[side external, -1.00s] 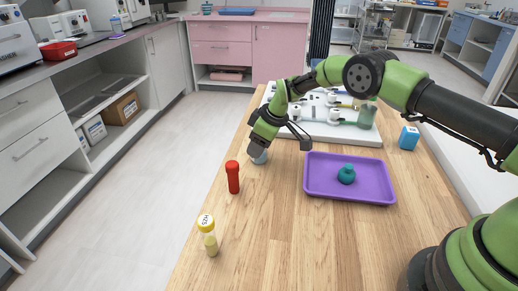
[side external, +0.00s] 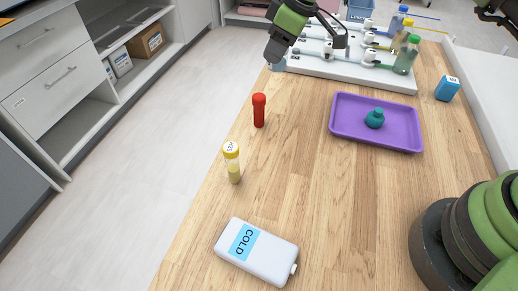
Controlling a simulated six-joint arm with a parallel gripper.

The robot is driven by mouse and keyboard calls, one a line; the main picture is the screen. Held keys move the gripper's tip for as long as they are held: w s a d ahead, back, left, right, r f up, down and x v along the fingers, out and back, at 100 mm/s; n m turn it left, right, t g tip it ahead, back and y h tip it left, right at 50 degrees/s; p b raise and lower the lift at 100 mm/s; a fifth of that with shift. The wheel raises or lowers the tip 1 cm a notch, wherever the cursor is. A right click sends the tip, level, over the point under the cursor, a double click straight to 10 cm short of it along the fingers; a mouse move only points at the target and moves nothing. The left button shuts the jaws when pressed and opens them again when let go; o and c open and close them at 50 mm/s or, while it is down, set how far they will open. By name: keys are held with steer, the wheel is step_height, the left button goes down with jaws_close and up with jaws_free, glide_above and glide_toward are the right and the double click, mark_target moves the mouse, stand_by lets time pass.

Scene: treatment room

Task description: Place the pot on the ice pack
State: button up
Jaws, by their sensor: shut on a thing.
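The ice pack (side external: 270,259) is a white slab with a blue COLD label, lying flat on the wooden table at the front. My gripper (side external: 278,58) is at the top of the side view, past the red-capped tube and far behind the ice pack. It is shut on a small grey-blue pot (side external: 279,66), of which only a little shows below the fingers. I cannot tell clearly how high the pot is above the table.
A purple tray (side external: 345,132) holds a teal object (side external: 374,119). A white rack (side external: 350,72) with bottles is behind; a blue box (side external: 447,88) is right. Middle table is clear.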

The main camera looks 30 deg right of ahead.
steer(key=s+a+n+g, duration=0.1)
steer(key=s+a+n, duration=0.1)
steer(key=s+a, duration=0.3)
steer(key=s+a+r+n+g+y, duration=0.1)
steer(key=s+a+n, duration=0.2)
steer(key=s+a, duration=0.2)
steer(key=s+a+r+n+g, duration=0.1)
steer(key=s+a+n, duration=0.2)
steer(key=s+a, duration=0.2)
steer(key=shift+s+a+y, duration=0.15)
steer(key=shift+s+a, duration=0.05)
steer(key=shift+a, duration=0.4)
steer(key=shift+s+a+y, duration=0.15)
steer(key=shift+s+a, duration=0.05)
steer(key=shift+a, duration=0.4)
steer(key=s+a+n+g, duration=0.1)
steer(key=s+a+n, duration=0.15)
steer(key=s, duration=0.45)
steer(key=s+a+n+g, duration=0.1)
steer(key=s+n, duration=0.2)
steer(key=s, duration=0.4)
glide_toward(246, 260)
steer(key=shift+x, duration=1.9)
steer(key=shift+a, duration=0.1)
steer(key=shift+f, duration=0.15)
steer(key=o, duration=1)
